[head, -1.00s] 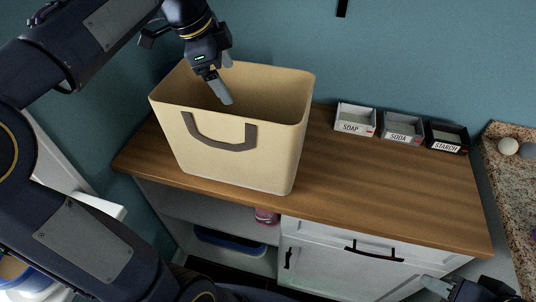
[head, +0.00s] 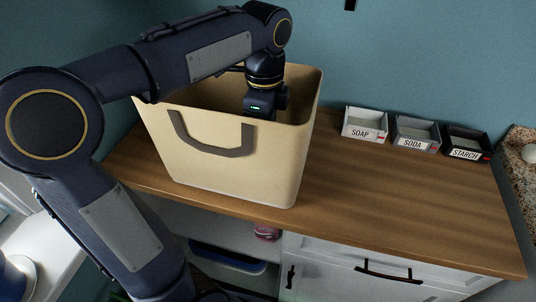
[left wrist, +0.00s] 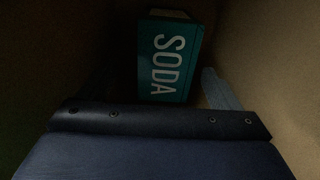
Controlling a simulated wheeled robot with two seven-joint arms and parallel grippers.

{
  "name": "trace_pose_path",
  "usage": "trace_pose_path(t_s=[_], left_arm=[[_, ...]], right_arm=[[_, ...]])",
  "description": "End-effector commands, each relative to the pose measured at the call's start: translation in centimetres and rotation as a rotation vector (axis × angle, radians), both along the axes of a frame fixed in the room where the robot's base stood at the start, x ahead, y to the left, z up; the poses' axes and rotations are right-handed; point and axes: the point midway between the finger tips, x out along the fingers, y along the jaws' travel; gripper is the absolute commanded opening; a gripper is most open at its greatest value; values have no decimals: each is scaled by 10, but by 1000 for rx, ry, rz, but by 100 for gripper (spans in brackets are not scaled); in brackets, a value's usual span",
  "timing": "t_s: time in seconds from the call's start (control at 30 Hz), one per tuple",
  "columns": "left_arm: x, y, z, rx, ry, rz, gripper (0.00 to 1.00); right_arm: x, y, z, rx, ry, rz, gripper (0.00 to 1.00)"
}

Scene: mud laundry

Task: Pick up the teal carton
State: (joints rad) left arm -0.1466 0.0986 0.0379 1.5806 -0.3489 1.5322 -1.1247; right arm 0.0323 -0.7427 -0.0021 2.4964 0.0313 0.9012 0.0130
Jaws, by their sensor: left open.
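The teal carton (left wrist: 168,58), marked SODA, lies inside the tan bin in the left wrist view. It is dim there, and the bin wall hides it in the head view. The tan bin (head: 225,165) with a brown handle stands on the wooden counter. My left gripper reaches down into the bin, its fingers hidden by the front wall in the head view. In the left wrist view my left gripper (left wrist: 160,90) is open, one grey finger showing just right of the carton. My right gripper is not in view.
Three small trays labelled SOAP (head: 365,124), SODA (head: 415,133) and STARCH (head: 466,142) stand at the back of the wooden counter (head: 400,205). The bin walls closely surround my left gripper.

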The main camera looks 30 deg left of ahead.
Motion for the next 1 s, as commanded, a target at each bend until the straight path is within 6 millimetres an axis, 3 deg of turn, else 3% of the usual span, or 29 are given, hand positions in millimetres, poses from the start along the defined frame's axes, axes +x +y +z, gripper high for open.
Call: trace_pose_path(t_s=[0.3, 0.63, 1.0], left_arm=[[5, 3, -45, -1, 3, 0, 85], [5, 3, -51, -1, 0, 0, 85], [5, 3, -51, -2, 0, 0, 37]], right_arm=[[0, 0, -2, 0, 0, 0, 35], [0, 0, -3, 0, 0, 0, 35], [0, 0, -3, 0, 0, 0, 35]])
